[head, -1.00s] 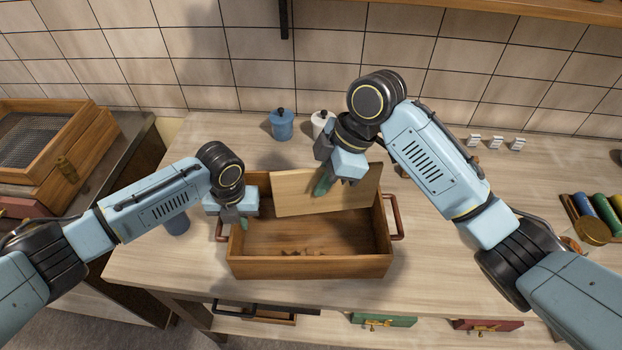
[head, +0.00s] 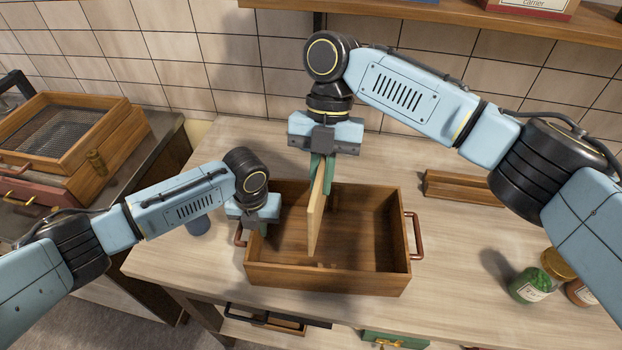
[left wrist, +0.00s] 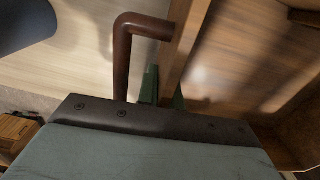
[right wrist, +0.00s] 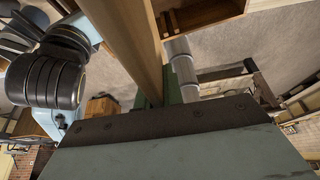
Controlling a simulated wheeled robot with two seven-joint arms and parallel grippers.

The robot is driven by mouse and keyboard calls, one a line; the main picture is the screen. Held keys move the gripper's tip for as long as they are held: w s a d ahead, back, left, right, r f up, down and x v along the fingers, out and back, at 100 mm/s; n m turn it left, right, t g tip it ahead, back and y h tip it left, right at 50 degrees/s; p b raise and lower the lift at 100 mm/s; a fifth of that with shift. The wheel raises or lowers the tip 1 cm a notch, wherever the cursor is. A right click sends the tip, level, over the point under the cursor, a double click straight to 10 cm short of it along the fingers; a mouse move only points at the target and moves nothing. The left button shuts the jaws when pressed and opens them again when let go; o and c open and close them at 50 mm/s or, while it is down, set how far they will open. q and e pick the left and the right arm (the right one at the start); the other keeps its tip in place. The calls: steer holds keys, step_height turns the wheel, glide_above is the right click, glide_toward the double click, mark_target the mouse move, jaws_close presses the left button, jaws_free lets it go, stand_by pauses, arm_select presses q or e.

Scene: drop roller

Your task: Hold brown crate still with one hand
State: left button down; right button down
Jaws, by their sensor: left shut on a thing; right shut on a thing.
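The brown crate (head: 325,279) stands upright on the table, open at the top, with a copper-coloured handle at each end. My left gripper (head: 262,226) is shut on the top of the crate's left wall, beside the left handle. The left wrist view shows its green fingers (left wrist: 162,88) on either side of that wall (left wrist: 181,45). My right gripper (head: 323,172) is shut on a pale wooden board (head: 316,222) and holds it upright, nearly edge-on, over the crate's interior. The board also shows in the right wrist view (right wrist: 128,35). Its lower end overlaps the crate; whether it touches the floor is unclear.
A long wooden holder (head: 462,188) lies right of the crate. A green-filled jar (head: 531,285) stands at the right. A mesh-topped wooden box (head: 62,140) sits on the left counter. A shelf (head: 420,17) runs overhead. The table right of the crate has free room.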

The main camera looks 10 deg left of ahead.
steer(key=shift+w+d+n+h, duration=0.3)
steer(key=shift+w+d+n, duration=0.4)
steer(key=shift+w+d, duration=0.35)
steer(key=shift+a+f, duration=0.1)
steer(key=shift+f, duration=0.05)
steer(key=shift+f, duration=2.8)
step_height(320, 180, down, 11)
steer(key=shift+f, duration=0.15)
stand_by(3.2)
